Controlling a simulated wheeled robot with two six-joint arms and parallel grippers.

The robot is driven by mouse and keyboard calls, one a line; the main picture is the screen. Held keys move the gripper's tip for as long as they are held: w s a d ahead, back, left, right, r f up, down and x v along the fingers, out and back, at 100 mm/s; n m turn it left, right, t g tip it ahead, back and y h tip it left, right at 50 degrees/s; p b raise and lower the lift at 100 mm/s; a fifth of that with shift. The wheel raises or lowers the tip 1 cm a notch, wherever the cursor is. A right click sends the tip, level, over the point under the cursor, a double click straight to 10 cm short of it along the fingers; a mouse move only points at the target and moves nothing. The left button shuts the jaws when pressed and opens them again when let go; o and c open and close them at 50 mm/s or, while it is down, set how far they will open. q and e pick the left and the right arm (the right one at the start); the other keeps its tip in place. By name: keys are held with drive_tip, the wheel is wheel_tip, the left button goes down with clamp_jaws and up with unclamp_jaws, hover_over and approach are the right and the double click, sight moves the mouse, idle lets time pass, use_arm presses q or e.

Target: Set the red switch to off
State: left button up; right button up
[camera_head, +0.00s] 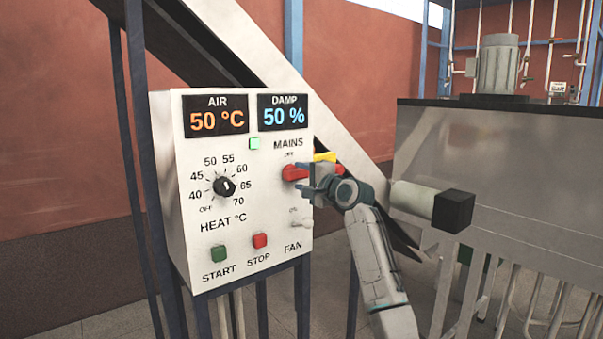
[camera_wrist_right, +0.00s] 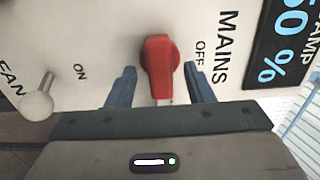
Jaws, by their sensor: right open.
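The red switch (camera_head: 291,173) is a rotary handle under the word MAINS on the right side of the white control panel (camera_head: 190,160). Its handle lies about level across the panel, with a small OFF mark above it. My right gripper (camera_head: 304,179) is at the panel in front of the switch and hides its middle. In the right wrist view the red switch (camera_wrist_right: 158,62) stands between the two blue fingers of the open right gripper (camera_wrist_right: 160,75). Gaps show between the handle and both fingers. My left gripper is not in view.
The fan toggle (camera_head: 302,222) sticks out just below the right gripper. A heat knob (camera_head: 224,186), a green start button (camera_head: 218,252) and a red stop button (camera_head: 260,240) are further left. A slanted metal beam (camera_head: 230,55) passes behind the panel. A grey machine (camera_head: 490,160) stands at right.

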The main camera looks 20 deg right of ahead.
drive_tip(key=shift+w+a, duration=0.15)
drive_tip(key=shift+w, duration=0.2)
drive_tip(key=shift+c, duration=0.5)
drive_tip(key=c, duration=0.9)
